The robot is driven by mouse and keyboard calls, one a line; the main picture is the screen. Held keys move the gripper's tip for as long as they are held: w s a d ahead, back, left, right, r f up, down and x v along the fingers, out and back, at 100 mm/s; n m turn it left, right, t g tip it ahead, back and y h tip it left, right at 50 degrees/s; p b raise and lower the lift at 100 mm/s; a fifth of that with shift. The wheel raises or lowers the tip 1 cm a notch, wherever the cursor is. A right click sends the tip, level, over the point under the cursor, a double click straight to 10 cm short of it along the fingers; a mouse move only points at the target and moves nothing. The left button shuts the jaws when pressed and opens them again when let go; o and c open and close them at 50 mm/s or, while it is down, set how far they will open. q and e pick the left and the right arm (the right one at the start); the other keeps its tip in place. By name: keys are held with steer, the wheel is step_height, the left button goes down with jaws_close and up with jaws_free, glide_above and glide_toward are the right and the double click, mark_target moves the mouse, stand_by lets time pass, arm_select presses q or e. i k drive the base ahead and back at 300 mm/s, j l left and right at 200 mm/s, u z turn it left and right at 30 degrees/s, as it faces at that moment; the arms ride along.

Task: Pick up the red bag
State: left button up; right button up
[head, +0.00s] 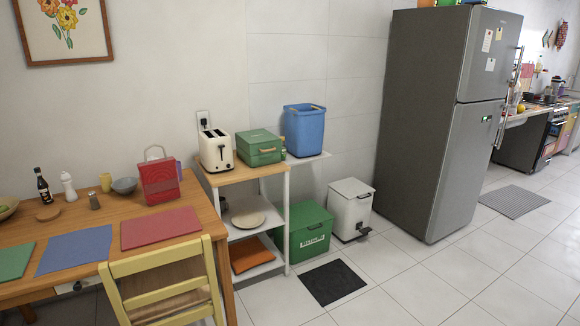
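The red bag (159,182) stands upright on the right end of the wooden table, near its back edge, in the head view. A pale loop that looks like its handle rises above it. A purple object is partly hidden behind it. Neither of my grippers is in this view, and nothing is touching the bag except the table under it.
A yellow chair (165,285) stands at the table's front. A red placemat (160,227) lies before the bag. A shelf unit (235,180) with a toaster (216,150) stands close right. The tiled floor (430,285) at the right front is clear.

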mark_target(158, 178)
steer(key=i+l+z, duration=0.15)
steer(key=i, duration=0.75)
steer(key=i+l+z, duration=0.15)
steer(key=i, duration=0.7)
steer(key=i+u, duration=0.25)
steer(key=u, duration=0.15)
steer(key=i+l+u, duration=0.15)
steer(key=u, duration=0.2)
steer(key=i+l+u, duration=0.2)
steer(key=i+u, duration=0.2)
steer(key=i+l+u, duration=0.15)
steer(key=u, duration=0.25)
steer(key=l, duration=0.1)
